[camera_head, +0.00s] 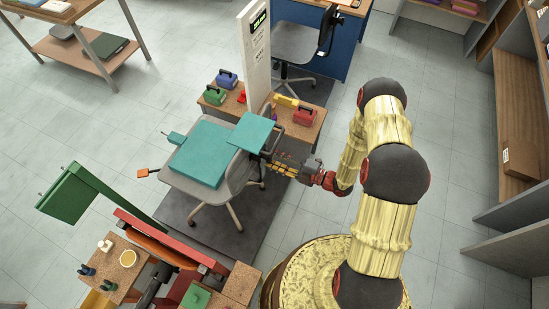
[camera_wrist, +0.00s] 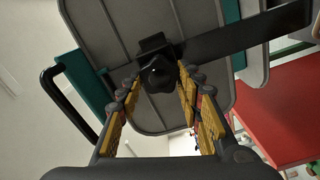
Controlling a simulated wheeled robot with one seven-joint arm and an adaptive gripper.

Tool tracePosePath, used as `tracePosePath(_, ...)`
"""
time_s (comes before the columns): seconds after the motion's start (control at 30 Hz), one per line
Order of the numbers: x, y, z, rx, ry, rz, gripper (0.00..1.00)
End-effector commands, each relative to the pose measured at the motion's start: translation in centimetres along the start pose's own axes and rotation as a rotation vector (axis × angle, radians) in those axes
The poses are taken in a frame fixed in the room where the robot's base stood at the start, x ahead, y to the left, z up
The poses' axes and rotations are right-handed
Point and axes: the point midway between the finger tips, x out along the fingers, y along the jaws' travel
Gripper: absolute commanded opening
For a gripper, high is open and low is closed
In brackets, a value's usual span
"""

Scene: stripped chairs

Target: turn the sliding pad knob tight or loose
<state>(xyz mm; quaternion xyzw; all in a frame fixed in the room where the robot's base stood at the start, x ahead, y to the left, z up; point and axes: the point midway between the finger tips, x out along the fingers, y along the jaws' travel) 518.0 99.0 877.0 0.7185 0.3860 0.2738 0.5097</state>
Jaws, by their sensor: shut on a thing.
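A grey chair (camera_head: 241,178) on a metal base stands on a dark mat, with a large teal pad (camera_head: 200,153) on its seat and a smaller teal pad (camera_head: 251,132) at its right. In the wrist view the ribbed grey underside of a panel (camera_wrist: 120,50) fills the middle, with teal at its edges. A black knob (camera_wrist: 158,75) sits on a black bracket (camera_wrist: 225,40) against it. My gripper (camera_wrist: 162,86) is shut on the knob, a yellow finger on each side. In the head view my gripper (camera_head: 274,161) is at the chair's right side; the knob is hidden there.
Behind the chair, a wooden bench (camera_head: 302,128) carries coloured boxes, beside a tall white panel (camera_head: 254,55). A red and green machine (camera_head: 160,238) stands at the front left. A black armrest bar (camera_wrist: 70,100) runs left of my fingers. A red surface (camera_wrist: 285,115) lies at right.

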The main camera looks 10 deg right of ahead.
Motion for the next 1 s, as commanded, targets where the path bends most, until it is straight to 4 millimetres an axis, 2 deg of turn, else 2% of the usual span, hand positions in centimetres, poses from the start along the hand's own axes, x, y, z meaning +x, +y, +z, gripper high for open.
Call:
tracePosePath(0.63,0.00,0.11,0.18,0.045,-0.003,0.001,0.11)
tracePosePath(0.67,0.00,0.11,0.18,0.045,-0.003,0.001,0.38)
tracePosePath(1.0,0.00,0.04,0.07,0.046,-0.001,0.000,0.55)
